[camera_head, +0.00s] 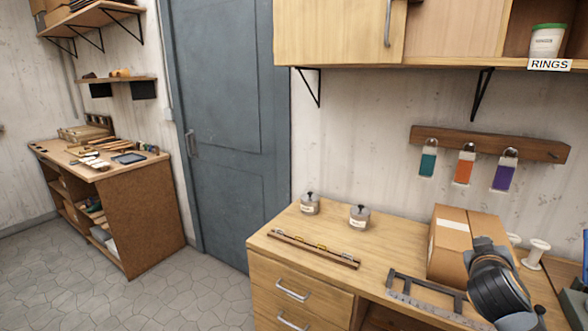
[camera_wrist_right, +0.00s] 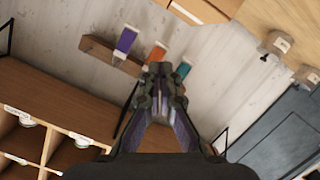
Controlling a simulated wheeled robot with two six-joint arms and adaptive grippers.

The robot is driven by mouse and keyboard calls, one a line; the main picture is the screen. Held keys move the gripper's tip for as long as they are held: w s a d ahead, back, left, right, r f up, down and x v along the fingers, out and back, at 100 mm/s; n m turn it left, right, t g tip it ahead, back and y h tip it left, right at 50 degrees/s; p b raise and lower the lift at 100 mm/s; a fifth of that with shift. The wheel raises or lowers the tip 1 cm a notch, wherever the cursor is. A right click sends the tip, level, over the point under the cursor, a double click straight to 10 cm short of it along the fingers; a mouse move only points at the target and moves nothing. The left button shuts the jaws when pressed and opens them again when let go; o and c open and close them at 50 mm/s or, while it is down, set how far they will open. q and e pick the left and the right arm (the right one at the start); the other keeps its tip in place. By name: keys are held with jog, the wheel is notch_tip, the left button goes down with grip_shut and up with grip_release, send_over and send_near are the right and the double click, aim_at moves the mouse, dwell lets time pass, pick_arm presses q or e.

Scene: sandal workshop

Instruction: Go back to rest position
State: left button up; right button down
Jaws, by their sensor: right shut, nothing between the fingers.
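My right gripper (camera_wrist_right: 160,72) shows in the right wrist view with its two dark fingertips together and nothing between them. Beyond it are the wall and the tag rack. In the head view a dark part of my right arm (camera_head: 497,292) stands at the lower right, in front of the cardboard box (camera_head: 468,237) and above the workbench (camera_head: 282,262). The fingertips cannot be made out there. My left gripper is in neither view.
Two small weights (camera_head: 359,217) and a thin wooden strip (camera_head: 312,249) lie on the bench. Teal, orange and purple tags hang from a wall rack (camera_head: 540,149). Wall cabinets (camera_head: 338,30) overhang the bench. Floor (camera_head: 130,300) at left is clear.

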jog(key=s+a+f+n+g+y, duration=0.15)
jog(key=s+a+f, duration=0.25)
jog(key=f, duration=0.4)
jog(key=s+a+f+g+y, duration=0.2)
jog(key=s+a+f, duration=0.2)
jog(key=f, duration=0.3)
jog(key=s+a+f+g+y, duration=0.2)
jog(key=s+a+f, duration=0.2)
jog(key=f, duration=0.4)
jog(key=s+a+f+g+y, duration=0.1)
jog(key=s+a+f+g, duration=0.1)
jog(key=s+a+f, duration=0.35)
jog(key=s+a+f+g+y, duration=0.2)
jog(key=s+f, duration=0.1)
jog(key=s, duration=0.5)
notch_tip(320, 180, down, 23)
jog(key=s+d, duration=0.1)
jog(key=d, duration=0.2)
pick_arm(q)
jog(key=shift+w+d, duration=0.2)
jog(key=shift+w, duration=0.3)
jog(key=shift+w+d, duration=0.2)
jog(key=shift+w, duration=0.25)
pick_arm(e)
jog(key=s+d+f+g, duration=0.1)
jog(key=s+f+g, duration=0.1)
jog(key=s+f, duration=1.6)
jog(key=shift+s+f, duration=0.35)
jog(key=shift+s, duration=0.45)
